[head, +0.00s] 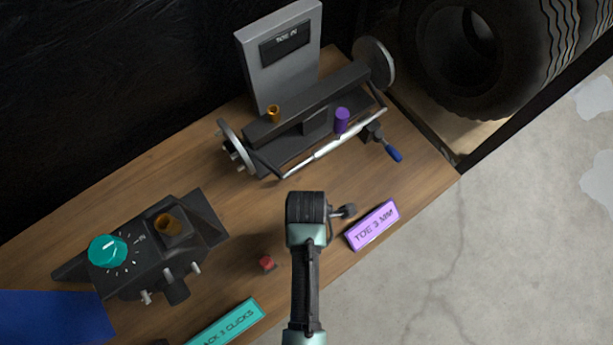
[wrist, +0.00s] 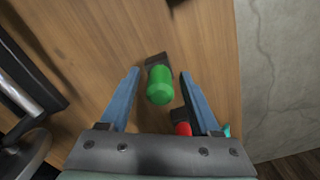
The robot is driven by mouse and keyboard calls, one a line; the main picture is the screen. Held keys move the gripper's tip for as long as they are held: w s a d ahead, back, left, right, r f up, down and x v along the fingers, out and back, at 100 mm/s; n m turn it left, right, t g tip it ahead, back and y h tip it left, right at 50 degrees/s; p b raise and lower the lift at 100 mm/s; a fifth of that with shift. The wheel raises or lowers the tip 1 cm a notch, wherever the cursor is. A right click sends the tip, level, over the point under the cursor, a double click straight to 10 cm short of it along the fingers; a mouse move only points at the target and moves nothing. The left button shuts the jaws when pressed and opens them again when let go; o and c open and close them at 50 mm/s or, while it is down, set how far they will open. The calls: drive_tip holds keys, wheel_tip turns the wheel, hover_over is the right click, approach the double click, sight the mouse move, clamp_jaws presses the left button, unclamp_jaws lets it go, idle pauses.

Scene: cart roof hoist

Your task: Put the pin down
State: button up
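A green cylinder (wrist: 160,86), which may be the pin, stands on the wooden table between the fingers of my gripper (wrist: 160,74) in the wrist view. The fingers are apart, with a gap on each side of the green cylinder. A dark patch, seemingly its shadow, lies beside it. In the head view my arm hides the green cylinder and the fingers. A small red cylinder (head: 266,262) stands on the table to the left of my arm. It also shows in the wrist view (wrist: 183,129), near my right finger.
A steering rig (head: 310,122) with a grey "TOE IN" panel (head: 281,50), a purple cylinder (head: 342,120) and an orange one (head: 273,113) stands at the back. A dark device with a teal knob (head: 107,251) is at left. A purple "TOE 3 MM" sign (head: 373,225) lies near the front edge.

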drive_tip(key=shift+r, duration=0.1)
wheel_tip(320, 180, up, 12)
drive_tip(key=shift+w+f+p, duration=0.1)
drive_tip(key=shift+p, duration=0.55)
drive_tip(key=w+r+m+t, duration=0.5)
drive_tip(key=w+r+t, duration=0.3)
drive_tip(key=w+r, duration=0.75)
drive_tip(key=w+r+m+t, duration=0.2)
drive_tip(key=w+r+t, duration=0.1)
drive_tip(key=r, duration=0.4)
drive_tip(key=w+r+m+t, duration=0.3)
drive_tip(key=r, duration=0.5)
wheel_tip(320, 180, up, 17)
drive_tip(key=m+t, duration=0.4)
drive_tip(key=t, duration=0.1)
drive_tip(key=s+r+m+t, duration=0.3)
drive_tip(key=s+r, duration=0.3)
drive_tip(key=r, duration=0.4)
drive_tip(key=s+r+m+t, duration=0.2)
drive_tip(key=s+r+t, duration=0.3)
drive_tip(key=r, duration=0.4)
drive_tip(key=shift+s+r+m, duration=0.35)
drive_tip(key=shift+s+m, duration=0.05)
drive_tip(key=shift+s, duration=0.15)
